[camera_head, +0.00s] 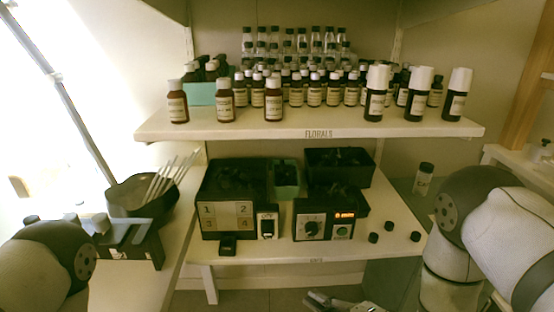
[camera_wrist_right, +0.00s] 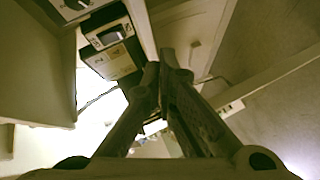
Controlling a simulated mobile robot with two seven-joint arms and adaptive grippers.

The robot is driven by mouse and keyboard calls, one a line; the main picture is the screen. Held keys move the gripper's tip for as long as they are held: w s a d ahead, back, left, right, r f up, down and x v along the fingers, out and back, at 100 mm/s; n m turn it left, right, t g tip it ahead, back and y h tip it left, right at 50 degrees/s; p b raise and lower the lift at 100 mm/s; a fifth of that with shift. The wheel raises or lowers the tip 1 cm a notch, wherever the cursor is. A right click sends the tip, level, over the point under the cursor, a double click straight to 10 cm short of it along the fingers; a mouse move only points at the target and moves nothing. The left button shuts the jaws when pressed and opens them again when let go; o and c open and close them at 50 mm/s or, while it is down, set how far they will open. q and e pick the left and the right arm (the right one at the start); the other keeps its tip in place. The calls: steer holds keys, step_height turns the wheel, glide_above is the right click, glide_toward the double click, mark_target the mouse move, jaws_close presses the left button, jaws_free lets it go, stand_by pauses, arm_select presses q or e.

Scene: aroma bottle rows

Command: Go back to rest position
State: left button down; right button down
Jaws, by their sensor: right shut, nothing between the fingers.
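My right gripper (camera_head: 338,302) shows at the bottom edge of the head view, low in front of the bench and well below the bottle shelf. In the right wrist view its two fingers (camera_wrist_right: 167,68) come together at their tips, shut with nothing between them. It is apart from the bottles and devices. My right arm's links fill the right side of the head view. Only rounded links of my left arm show at the lower left; the left gripper is not in view.
A shelf (camera_head: 230,129) marked FLORALS holds several amber bottles (camera_head: 274,100), some white-capped. Below, a bench (camera_head: 270,250) holds a numbered box (camera_head: 228,216) and a control box (camera_head: 310,227). A dark bowl (camera_head: 130,195) with sticks stands left. A small bottle (camera_head: 423,180) stands near my right arm.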

steer(key=s+d+f+m+g+h, duration=0.55)
steer(key=s+f+m, duration=0.45)
steer(key=s, duration=0.3)
steer(key=s+d+m+g+h, duration=0.2)
steer(key=s+m, duration=0.4)
steer(key=s, duration=0.6)
steer(key=s+d+m+g+h+p, duration=0.1)
steer(key=s+d+m+g, duration=0.3)
steer(key=s, duration=0.8)
steer(key=shift+s+d+m+g+h, duration=0.35)
steer(key=shift+m+g, duration=0.55)
steer(key=shift+g, duration=0.35)
